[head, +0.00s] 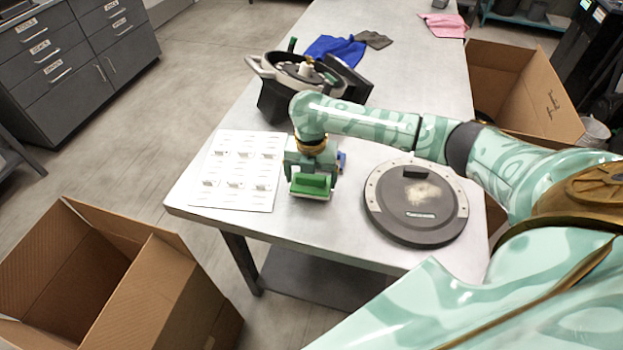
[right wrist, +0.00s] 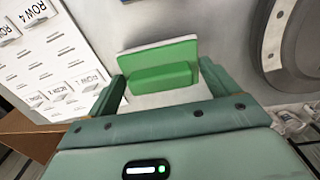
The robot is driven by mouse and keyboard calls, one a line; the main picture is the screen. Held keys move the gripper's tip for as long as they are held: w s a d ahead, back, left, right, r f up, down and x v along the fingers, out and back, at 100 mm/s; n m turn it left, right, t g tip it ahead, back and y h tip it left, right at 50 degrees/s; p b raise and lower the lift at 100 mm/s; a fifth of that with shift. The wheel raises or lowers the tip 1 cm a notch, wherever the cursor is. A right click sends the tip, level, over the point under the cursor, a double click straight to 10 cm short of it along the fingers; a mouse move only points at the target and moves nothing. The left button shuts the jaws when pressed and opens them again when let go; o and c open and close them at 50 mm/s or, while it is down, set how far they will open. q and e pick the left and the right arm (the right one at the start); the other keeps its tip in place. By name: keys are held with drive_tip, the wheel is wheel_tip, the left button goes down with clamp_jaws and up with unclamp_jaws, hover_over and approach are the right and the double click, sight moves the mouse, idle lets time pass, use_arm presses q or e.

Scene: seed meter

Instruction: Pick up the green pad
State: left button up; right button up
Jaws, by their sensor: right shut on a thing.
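The green pad (head: 312,184) is a small green block with a pale base, near the front left part of the table. My right gripper (head: 311,174) reaches down from above and is shut on the pad. In the right wrist view the pad (right wrist: 165,66) sits between the two fingers of my right gripper (right wrist: 163,84). I cannot tell whether the pad touches the table. My left gripper is not in view.
The metal table (head: 415,95) bears a white labelled board (head: 237,195) left of the pad and a round dark disc (head: 416,228) to the right. A seed meter housing (head: 272,68) stands behind. Cardboard boxes (head: 145,290) flank the table.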

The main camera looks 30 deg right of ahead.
drive_tip(key=w+r, duration=0.1)
drive_tip(key=r, duration=0.1)
drive_tip(key=w+r, duration=0.2)
drive_tip(key=w+r+p, duration=0.1)
drive_tip(key=r, duration=0.2)
drive_tip(key=shift+w+a, duration=0.25)
drive_tip(key=shift+a, duration=0.1)
drive_tip(key=w+a+r+b, duration=0.1)
drive_tip(key=w+r, duration=0.3)
drive_tip(key=w, duration=0.5)
drive_tip(key=shift+w+a+b, duration=0.15)
drive_tip(key=shift+w+b, duration=0.05)
drive_tip(key=shift+b, duration=0.2)
